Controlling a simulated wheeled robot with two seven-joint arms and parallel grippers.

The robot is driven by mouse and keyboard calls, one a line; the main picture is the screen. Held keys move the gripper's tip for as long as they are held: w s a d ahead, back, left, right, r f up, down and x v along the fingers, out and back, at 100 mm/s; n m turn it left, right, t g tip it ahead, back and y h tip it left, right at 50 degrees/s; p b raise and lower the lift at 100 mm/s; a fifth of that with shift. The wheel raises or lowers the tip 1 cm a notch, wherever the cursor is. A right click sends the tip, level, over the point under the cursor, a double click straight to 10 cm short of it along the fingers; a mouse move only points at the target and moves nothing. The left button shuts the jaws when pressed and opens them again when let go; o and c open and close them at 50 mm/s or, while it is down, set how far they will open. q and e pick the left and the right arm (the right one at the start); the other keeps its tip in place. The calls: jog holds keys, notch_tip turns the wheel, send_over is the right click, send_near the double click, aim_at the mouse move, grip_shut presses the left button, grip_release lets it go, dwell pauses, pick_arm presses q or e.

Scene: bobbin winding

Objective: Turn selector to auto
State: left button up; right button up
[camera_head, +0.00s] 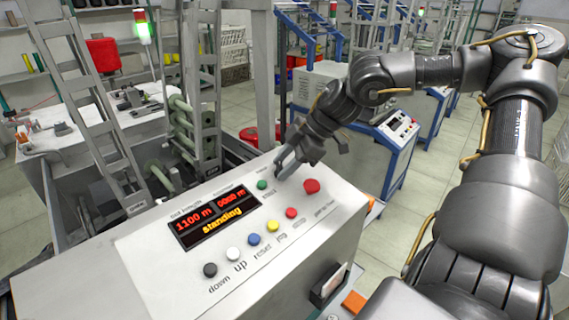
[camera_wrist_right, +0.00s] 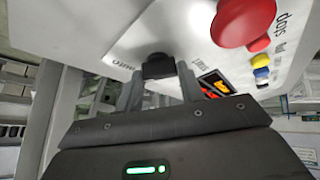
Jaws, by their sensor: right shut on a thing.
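The selector (camera_wrist_right: 157,66) is a black knob on the light panel in the right wrist view. Upside-down lettering is printed beside it. My right gripper (camera_wrist_right: 158,84) is shut on the knob, with one finger on either side of it. In the head view my right gripper (camera_head: 284,166) reaches down to the far right part of the control panel (camera_head: 340,215), between a green button (camera_head: 262,184) and a large red stop button (camera_head: 311,186). The gripper mostly hides the knob there, so its exact angle is unclear. My left gripper is not in view.
Black, white, blue, yellow and red buttons line the panel's near side. The large red stop button (camera_wrist_right: 243,20) is close to the gripper in the wrist view. Metal ladder frames (camera_head: 100,100) stand behind the panel.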

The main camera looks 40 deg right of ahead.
jog(key=o, duration=1)
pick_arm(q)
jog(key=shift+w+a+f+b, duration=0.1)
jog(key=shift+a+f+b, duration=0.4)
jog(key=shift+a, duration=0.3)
pick_arm(e)
jog(key=v, duration=1.1)
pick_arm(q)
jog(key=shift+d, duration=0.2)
